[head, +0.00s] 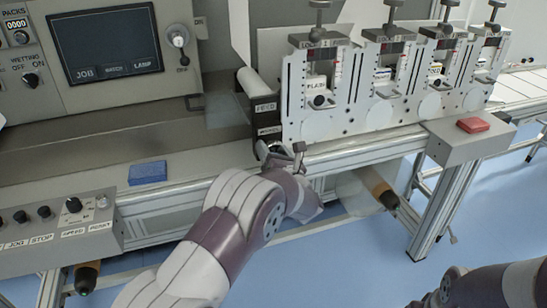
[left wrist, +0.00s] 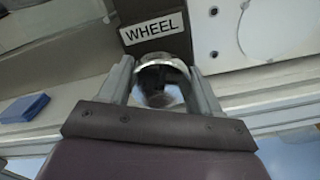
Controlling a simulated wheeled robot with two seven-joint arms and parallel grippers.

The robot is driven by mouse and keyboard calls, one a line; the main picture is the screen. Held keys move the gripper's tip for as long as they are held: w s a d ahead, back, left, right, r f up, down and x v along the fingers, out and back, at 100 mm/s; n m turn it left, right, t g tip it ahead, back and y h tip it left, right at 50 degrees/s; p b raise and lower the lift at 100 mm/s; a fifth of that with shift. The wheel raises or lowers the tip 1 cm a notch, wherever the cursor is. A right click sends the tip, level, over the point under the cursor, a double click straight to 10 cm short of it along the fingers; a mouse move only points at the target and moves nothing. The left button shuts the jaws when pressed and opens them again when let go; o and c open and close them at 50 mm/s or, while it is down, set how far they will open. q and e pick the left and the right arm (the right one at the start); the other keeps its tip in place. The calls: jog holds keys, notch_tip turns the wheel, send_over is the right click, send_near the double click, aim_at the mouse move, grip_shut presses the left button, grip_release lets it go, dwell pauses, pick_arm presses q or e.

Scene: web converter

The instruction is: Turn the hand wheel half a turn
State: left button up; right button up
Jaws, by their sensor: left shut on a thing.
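The hand wheel (left wrist: 162,72) is a shiny metal ring with a dark centre, under a label reading "WHEEL" in the left wrist view. My left gripper (left wrist: 162,88) has one finger on each side of the wheel and is shut on it. In the head view my left gripper (head: 281,152) is at the front of the machine, just below the left end of the white unit panel, and mostly hides the wheel. My right arm shows at the lower right of the head view; its fingertips cannot be made out.
A blue block (head: 147,173) lies on the ledge to the left. A red block (head: 473,125) sits on the grey box at the right. A control panel with knobs (head: 62,227) is at the lower left. White machine units (head: 390,85) stand behind the gripper. Open floor lies in front.

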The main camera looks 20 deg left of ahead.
pick_arm(q)
jog(key=m+b, duration=0.1)
jog(key=m, duration=0.2)
jog(key=shift+f, duration=0.1)
jog(key=m, duration=0.3)
jog(key=shift+b, duration=0.3)
jog(key=m, duration=0.4)
jog(key=m+p, duration=0.1)
jog(key=m, duration=0.2)
jog(key=shift+m, duration=0.4)
jog(key=m+p, duration=0.2)
jog(key=m, duration=0.2)
jog(key=shift+r, duration=0.2)
jog(key=m+p, duration=0.2)
jog(key=m, duration=0.3)
jog(key=shift+p, duration=0.4)
jog(key=m+p, duration=0.2)
jog(key=m, duration=0.2)
jog(key=shift+f+m+p, duration=0.15)
jog(key=shift+m+p, duration=0.85)
jog(key=shift+m, duration=0.9)
